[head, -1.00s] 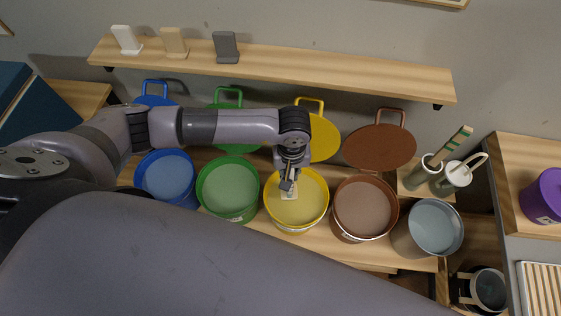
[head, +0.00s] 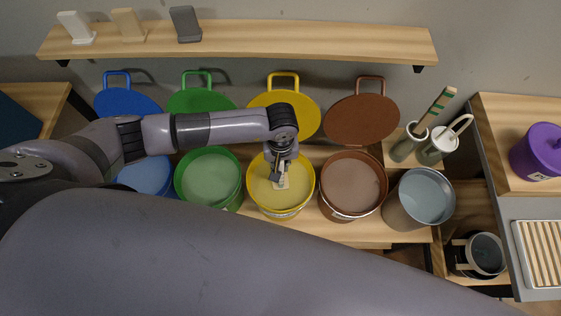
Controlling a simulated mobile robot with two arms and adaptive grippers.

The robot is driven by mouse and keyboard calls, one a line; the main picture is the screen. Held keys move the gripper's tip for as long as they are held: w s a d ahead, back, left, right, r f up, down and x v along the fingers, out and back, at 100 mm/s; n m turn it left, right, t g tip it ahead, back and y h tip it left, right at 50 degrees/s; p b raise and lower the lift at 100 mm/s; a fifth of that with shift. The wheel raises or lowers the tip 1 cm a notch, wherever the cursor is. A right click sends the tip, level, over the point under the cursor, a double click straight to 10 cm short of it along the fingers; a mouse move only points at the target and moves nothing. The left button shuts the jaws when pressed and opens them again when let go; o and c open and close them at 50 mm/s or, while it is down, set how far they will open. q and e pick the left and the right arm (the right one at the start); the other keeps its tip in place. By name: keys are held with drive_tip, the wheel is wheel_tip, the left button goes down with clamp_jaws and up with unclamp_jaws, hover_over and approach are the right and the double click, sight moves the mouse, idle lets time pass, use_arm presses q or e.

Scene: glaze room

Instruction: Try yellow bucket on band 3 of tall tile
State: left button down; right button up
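The yellow bucket (head: 258,198) stands in the row of buckets, open, with pale yellow glaze inside. My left gripper (head: 280,172) is over it, pointing down, and seems shut on a pale tile (head: 283,183). The tile's lower end is at or in the glaze; I cannot tell how deep. Its bands cannot be made out. A long strip banded in green and cream (head: 437,108) leans out of a green-grey cup (head: 405,150) at the right; I cannot tell whether it is a tile. My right gripper is not in view.
Green (head: 180,190), blue (head: 150,190) and brown (head: 345,214) buckets and a grey bucket (head: 400,215) flank the yellow one. Matching lids, such as the yellow lid (head: 308,115), stand behind. White (head: 76,27), tan (head: 128,25) and grey (head: 186,24) upright pieces stand on the shelf (head: 300,40).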

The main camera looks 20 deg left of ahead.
sight(281, 179)
use_arm(q)
wheel_tip(281, 179, down, 11)
drive_tip(key=b, duration=1)
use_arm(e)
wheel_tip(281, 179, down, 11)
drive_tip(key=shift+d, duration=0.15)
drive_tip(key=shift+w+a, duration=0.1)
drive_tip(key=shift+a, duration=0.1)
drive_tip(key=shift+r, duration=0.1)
use_arm(q)
wheel_tip(281, 179, up, 14)
drive_tip(key=p, duration=0.8)
drive_tip(key=shift+f+p, duration=0.2)
drive_tip(key=shift+p, duration=0.1)
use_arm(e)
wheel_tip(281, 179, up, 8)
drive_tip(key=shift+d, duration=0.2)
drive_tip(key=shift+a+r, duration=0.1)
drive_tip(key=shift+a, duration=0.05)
